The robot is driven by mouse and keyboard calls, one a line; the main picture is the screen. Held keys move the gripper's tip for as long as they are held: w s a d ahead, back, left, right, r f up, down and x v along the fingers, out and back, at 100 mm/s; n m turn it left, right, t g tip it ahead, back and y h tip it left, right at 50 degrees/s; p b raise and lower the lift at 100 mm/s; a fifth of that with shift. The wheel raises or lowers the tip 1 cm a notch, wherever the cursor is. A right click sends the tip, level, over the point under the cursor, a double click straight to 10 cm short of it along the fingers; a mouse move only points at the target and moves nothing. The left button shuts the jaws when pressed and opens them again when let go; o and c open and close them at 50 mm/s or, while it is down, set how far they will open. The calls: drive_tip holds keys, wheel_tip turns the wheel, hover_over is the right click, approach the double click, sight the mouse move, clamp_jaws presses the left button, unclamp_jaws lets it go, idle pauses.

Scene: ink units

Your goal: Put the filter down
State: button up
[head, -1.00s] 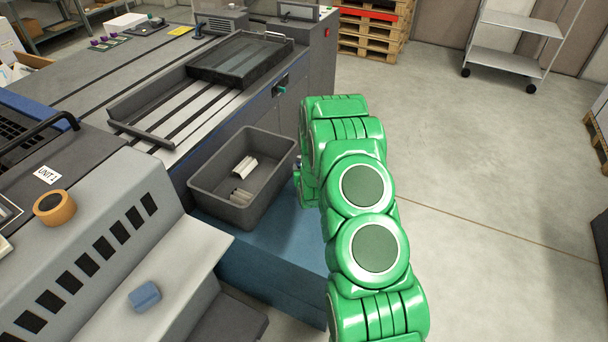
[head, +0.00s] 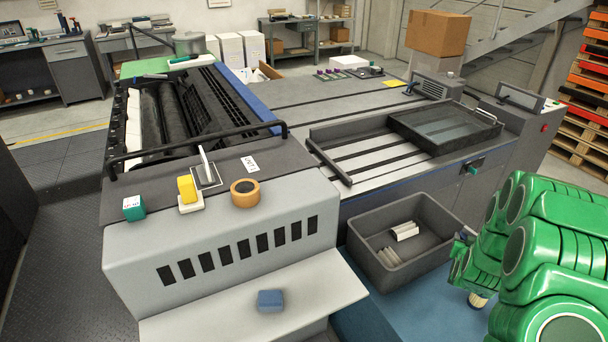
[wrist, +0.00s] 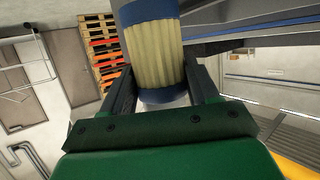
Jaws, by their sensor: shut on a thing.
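My gripper (wrist: 158,88) is shut on the filter (wrist: 153,52), a cream pleated cylinder with blue end bands, seen in the wrist view. One dark finger is on each side of it. In the head view a cream end of the filter (head: 478,300) shows below my green arm at the right, close to the grey bin and over the blue surface (head: 420,308). It is held to the right of the bin. Most of the gripper is hidden by the arm in the head view, and I cannot tell whether the filter touches the surface.
The grey bin (head: 372,273) holds a few pale pieces. A black-framed tray (head: 440,128) lies behind the bin.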

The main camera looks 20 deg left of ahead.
drive_tip(key=s+a+r+n+g+y, duration=0.1)
drive_tip(key=a+r+n+y, duration=0.2)
drive_tip(key=a+r, duration=0.9)
drive_tip(key=s+a+r+n+y, duration=0.1)
drive_tip(key=a+r+n+y, duration=0.45)
drive_tip(key=r, duration=1.05)
drive_tip(key=s+a+r+g+y, duration=0.1)
drive_tip(key=a+r+y, duration=0.1)
drive_tip(key=a+r, duration=1.1)
drive_tip(key=s+a+f+n+g+y, duration=0.2)
drive_tip(key=s+a+n+g+y, duration=0.45)
drive_tip(key=s+a, duration=1.15)
drive_tip(key=shift+w+a+f+n+g+h, duration=0.2)
drive_tip(key=shift+w+a+f+n+g, duration=0.15)
drive_tip(key=shift+w+a+f, duration=1.4)
drive_tip(key=shift+w+a+f+n+g+h, duration=0.25)
drive_tip(key=shift+w+a+f, duration=0.7)
drive_tip(key=shift+w+f, duration=1.6)
drive_tip(key=shift+w+a+f+n+g+h, duration=0.15)
drive_tip(key=shift+w+a+f+n+g, duration=0.25)
drive_tip(key=shift+w+a+f, duration=1.35)
drive_tip(key=shift+w+d+f, duration=0.35)
drive_tip(key=shift+f, duration=0.15)
